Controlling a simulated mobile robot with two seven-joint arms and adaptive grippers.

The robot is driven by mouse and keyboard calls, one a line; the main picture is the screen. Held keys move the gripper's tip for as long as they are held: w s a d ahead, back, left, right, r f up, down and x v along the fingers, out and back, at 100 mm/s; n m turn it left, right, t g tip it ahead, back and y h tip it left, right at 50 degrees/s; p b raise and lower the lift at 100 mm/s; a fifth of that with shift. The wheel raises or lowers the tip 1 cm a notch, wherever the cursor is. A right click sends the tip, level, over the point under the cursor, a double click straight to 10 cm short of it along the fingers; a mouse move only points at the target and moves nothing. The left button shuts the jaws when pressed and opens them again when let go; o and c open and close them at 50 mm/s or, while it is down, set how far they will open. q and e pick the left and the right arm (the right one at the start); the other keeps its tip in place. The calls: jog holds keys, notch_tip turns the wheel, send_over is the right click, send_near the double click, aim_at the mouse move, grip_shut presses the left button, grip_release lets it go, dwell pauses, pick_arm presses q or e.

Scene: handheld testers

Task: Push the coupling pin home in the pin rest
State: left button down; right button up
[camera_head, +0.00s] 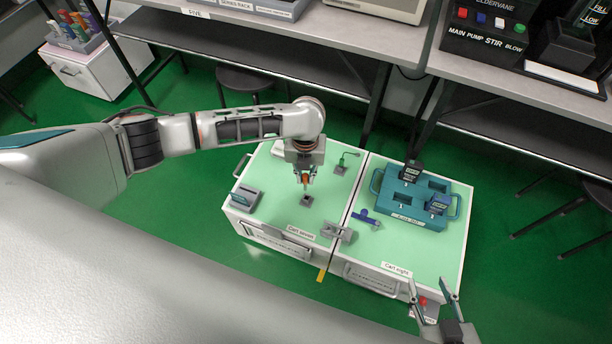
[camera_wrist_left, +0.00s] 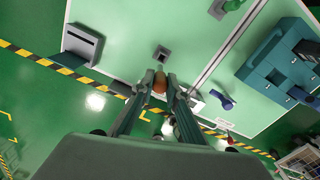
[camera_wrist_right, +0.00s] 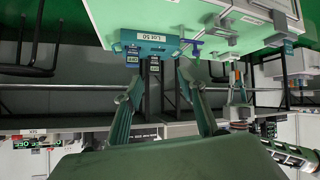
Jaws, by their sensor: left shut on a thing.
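My left gripper (camera_head: 305,182) is shut on the coupling pin, whose orange-brown grip (camera_wrist_left: 159,83) shows between the fingertips in the left wrist view. The pin points down at the pin rest (camera_head: 306,202), a small grey block with a dark opening on the left cart's green top. The pin's lower end is too small to tell whether it is in the opening or just above it. The rest also shows in the left wrist view (camera_wrist_left: 162,53), just beyond the grip. My right gripper (camera_head: 432,292) is open and empty near the right cart's front corner.
A grey coupling piece (camera_head: 337,232) spans the seam between the carts. A blue part (camera_head: 367,217) lies right of it. A teal tray (camera_head: 448,214) with dark testers stands on the right cart. A grey holder (camera_head: 245,199) and a green-handled fitting (camera_head: 343,168) flank the rest.

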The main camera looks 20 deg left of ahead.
aim_at(307, 183)
pick_arm(q)
jog(key=shift+w+d, duration=0.15)
jog(key=shift+d, duration=0.05)
pick_arm(e)
jog(key=shift+d+f, duration=0.1)
jog(key=shift+f, duration=0.05)
pick_arm(q)
jog(key=shift+r, duration=0.2)
jog(key=shift+f, duration=0.55)
jog(key=shift+f+b, duration=0.7)
jog(key=shift+f, duration=1.15)
pick_arm(e)
jog(key=shift+w+a, duration=0.25)
jog(key=shift+s, duration=0.2)
jog(key=shift+w+r, duration=0.2)
jog(key=shift+r, duration=0.2)
